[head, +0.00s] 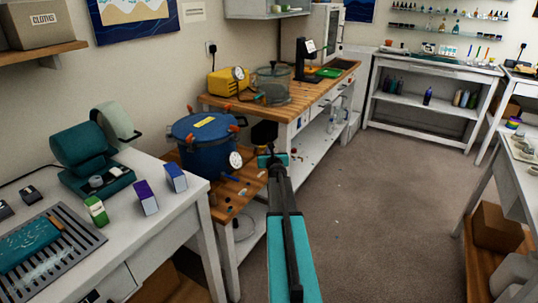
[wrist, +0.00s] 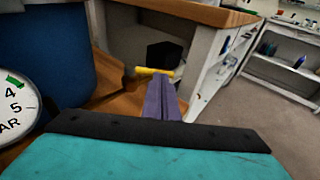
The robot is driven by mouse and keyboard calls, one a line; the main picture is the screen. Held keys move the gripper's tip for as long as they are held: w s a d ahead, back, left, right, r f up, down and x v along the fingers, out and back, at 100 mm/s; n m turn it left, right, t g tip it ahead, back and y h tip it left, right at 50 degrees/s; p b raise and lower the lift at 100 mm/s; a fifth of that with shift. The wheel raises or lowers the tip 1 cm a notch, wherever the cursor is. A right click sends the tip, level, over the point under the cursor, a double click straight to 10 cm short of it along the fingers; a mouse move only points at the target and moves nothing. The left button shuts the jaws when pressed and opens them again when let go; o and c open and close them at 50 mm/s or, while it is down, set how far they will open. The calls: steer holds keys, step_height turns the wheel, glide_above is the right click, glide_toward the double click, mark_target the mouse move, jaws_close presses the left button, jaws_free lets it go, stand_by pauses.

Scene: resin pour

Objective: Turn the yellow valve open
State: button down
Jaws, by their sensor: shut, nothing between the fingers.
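The yellow valve handle (wrist: 152,72) shows in the wrist view as a short bar lying crosswise at the tips of my gripper (wrist: 167,78). The fingers are shut with nothing between them. Their tips overlap the right part of the handle in the picture; I cannot tell whether they touch it. In the head view my gripper (head: 272,159) is at the right side of the blue pressure pot (head: 205,150), and I cannot make out the handle there. The pot's wall also fills the left of the wrist view (wrist: 45,55), with its white gauge (wrist: 14,112) nearby.
The pot stands on a low wooden bench (head: 225,208). A taller wooden workbench (head: 315,90) behind it holds a yellow pump (head: 226,83) and a clear chamber (head: 272,84). A dark block (wrist: 165,54) shows beyond the handle. Open floor (head: 375,200) lies to the right.

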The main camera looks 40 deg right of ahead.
steer(key=shift+w+d+f, duration=0.1)
steer(key=shift+w+d, duration=0.2)
steer(key=shift+w, duration=0.1)
steer(key=shift+w+a+b, duration=0.1)
steer(key=shift+w+b, duration=0.05)
steer(key=shift+b, duration=0.2)
steer(key=shift+f+y, duration=0.1)
steer(key=shift+y, duration=0.2)
